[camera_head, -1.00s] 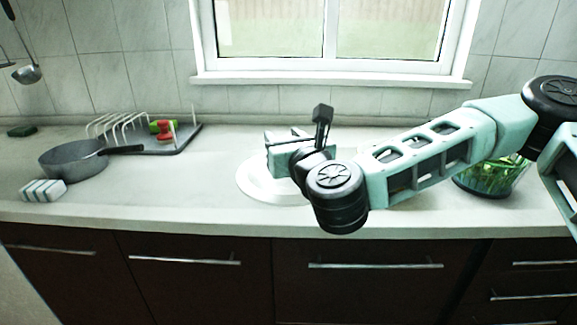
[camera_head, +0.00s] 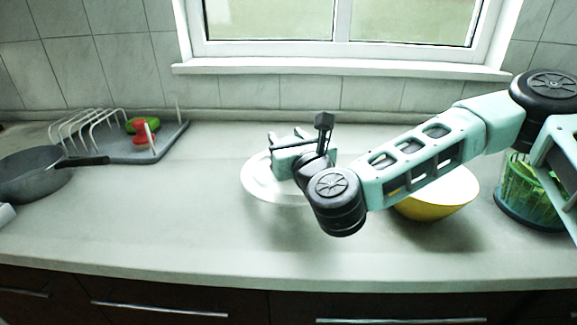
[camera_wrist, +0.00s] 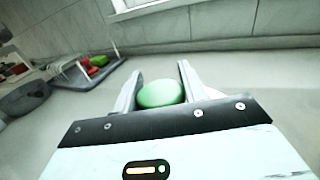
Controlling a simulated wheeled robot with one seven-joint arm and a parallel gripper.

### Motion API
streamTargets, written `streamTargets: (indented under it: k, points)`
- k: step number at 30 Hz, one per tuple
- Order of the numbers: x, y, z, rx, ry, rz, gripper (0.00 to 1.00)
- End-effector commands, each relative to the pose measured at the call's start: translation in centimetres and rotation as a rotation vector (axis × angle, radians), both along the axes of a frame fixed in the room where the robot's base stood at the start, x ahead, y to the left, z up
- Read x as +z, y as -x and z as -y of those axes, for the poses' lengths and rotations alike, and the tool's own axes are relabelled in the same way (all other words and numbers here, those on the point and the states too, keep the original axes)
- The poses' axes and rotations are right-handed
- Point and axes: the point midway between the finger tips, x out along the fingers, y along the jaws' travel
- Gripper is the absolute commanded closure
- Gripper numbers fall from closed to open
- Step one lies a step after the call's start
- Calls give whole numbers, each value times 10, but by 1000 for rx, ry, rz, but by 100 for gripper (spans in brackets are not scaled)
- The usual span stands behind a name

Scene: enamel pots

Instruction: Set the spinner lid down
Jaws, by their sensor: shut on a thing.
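The spinner lid (camera_head: 258,183) is a pale, whitish disc over the middle of the counter in the head view. My gripper (camera_head: 290,147) is above it, and my wrist hides its right part. In the wrist view, my gripper (camera_wrist: 158,88) is shut on the lid's round green knob (camera_wrist: 160,94), a finger at each side. The disc looks about level. A soft shadow on the counter nearer the camera suggests it hangs above the surface, but the gap is hard to judge. The salad spinner (camera_head: 525,195), clear with a green basket inside, stands at the right, partly behind my arm.
A yellow bowl (camera_head: 432,205) stands under my forearm, left of the spinner. A grey pan (camera_head: 35,175) and a drying rack (camera_head: 135,150) with red and green items are at the left. The counter (camera_head: 180,215) between pan and lid is clear. The window wall bounds the back.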

Motion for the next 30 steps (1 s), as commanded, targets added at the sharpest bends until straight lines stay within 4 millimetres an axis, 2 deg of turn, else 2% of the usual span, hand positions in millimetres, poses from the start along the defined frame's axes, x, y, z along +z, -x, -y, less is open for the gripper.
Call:
streamTargets:
  k: [7, 13, 24, 25, 27, 30]
  points:
    - [-21, 0, 0, 1, -1, 1, 100]
    - [-47, 0, -1, 1, -1, 1, 100]
    - [-53, 0, 0, 0, -2, 2, 100]
    - [-52, 0, 0, 0, -2, 2, 50]
    - [-51, 0, 0, 0, 0, 1, 36]
    - [-51, 0, 0, 0, 0, 1, 36]
